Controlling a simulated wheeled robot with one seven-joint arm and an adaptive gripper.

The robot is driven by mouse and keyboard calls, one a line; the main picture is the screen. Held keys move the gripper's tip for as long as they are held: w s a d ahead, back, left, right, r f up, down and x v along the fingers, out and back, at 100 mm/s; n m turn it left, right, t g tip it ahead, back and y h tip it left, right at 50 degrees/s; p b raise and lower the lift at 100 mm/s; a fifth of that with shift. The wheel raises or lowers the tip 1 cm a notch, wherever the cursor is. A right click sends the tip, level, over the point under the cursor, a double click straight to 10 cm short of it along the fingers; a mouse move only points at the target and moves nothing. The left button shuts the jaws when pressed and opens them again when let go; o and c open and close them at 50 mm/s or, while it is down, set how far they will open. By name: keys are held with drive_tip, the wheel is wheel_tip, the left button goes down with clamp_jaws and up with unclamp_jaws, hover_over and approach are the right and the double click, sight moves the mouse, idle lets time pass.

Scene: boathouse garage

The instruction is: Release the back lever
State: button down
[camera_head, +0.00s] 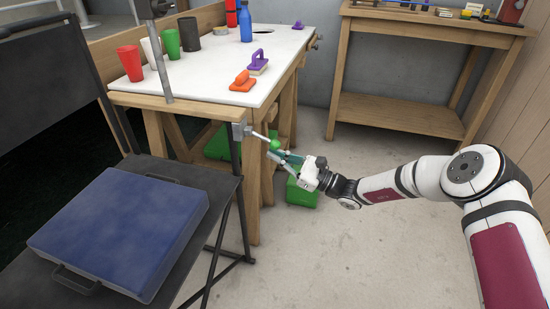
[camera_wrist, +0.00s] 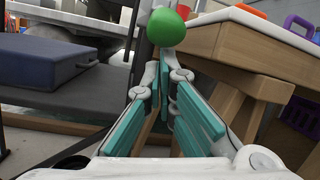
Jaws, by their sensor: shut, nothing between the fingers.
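A lever with a green ball knob (camera_head: 275,144) and a thin metal rod sticks out from a metal bracket (camera_head: 240,131) at the near corner of the workbench. A small metal fitting (camera_head: 317,43) shows at the workbench's far right edge. I cannot tell which is the back lever.
The white-topped workbench (camera_head: 205,82) holds cups, a blue bottle (camera_head: 245,22) and orange (camera_head: 243,82) and purple tools. A blue case (camera_head: 120,229) lies on a dark bench at front left. A green box (camera_head: 301,193) is under my gripper. The floor on the right is clear.

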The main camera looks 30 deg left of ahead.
drive_tip(key=shift+d+r, duration=0.1)
drive_tip(key=shift+d+r+h+p, duration=0.2)
drive_tip(key=shift+h+p, duration=0.1)
drive_tip(key=shift+p, duration=0.35)
drive_tip(key=shift+w+d+r+h+p, duration=0.15)
drive_tip(key=shift+r+h+p, duration=0.15)
drive_tip(key=shift+p, duration=0.25)
drive_tip(key=shift+r+n+t+h+p, duration=0.25)
drive_tip(key=shift+r+t+h+p, duration=0.35)
drive_tip(key=shift+r+h+p, duration=2.95)
drive_tip(key=shift+r+n+t+h+p, duration=0.25)
drive_tip(key=shift+r+t+h+p, duration=0.35)
drive_tip(key=shift+r+h+p, duration=2.85)
drive_tip(key=shift+a+f+y+p, duration=0.25)
drive_tip(key=shift+f+y+p, duration=0.25)
drive_tip(key=shift+y+p, duration=0.45)
